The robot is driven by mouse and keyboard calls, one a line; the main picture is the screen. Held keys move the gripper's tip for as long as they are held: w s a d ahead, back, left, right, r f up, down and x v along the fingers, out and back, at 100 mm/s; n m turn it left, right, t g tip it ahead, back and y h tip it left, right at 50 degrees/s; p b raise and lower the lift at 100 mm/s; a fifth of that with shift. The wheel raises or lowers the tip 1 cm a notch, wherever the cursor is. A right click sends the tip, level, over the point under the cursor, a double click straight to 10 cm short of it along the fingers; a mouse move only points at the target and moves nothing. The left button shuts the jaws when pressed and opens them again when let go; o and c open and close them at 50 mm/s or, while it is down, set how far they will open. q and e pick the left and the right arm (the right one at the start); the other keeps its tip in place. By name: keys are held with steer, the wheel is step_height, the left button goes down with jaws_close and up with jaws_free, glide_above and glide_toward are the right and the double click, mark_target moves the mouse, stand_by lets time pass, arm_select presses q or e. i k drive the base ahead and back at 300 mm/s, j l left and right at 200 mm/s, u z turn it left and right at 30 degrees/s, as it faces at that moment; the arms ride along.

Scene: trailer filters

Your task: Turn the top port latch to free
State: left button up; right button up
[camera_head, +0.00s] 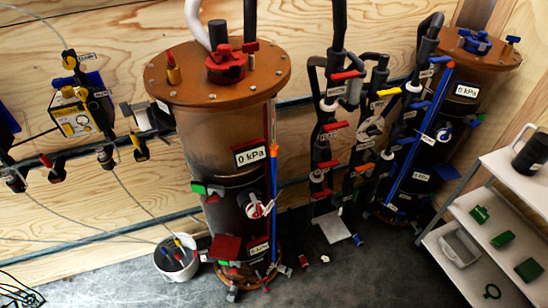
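The left filter vessel (190,85) is a tall cylinder with a brown bolted lid, standing near the wooden wall. On its lid is a red clamp-like port fitting (226,66) with a black pipe rising from it. A small brass valve with a red handle (173,70) stands to its left on the lid. Neither gripper is in view.
Pipes with coloured valve handles (345,75) stand between the vessels. A yellow pump-like unit (74,118) is on the left wall. A white bucket (176,262) sits on the floor. White shelves (500,225) with green parts and a dark mug (530,152) stand at right.

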mark_target(126, 110)
steer(key=j, duration=0.55)
steer(key=k+j, duration=0.15)
steer(key=j, duration=0.9)
steer(key=k, duration=0.05)
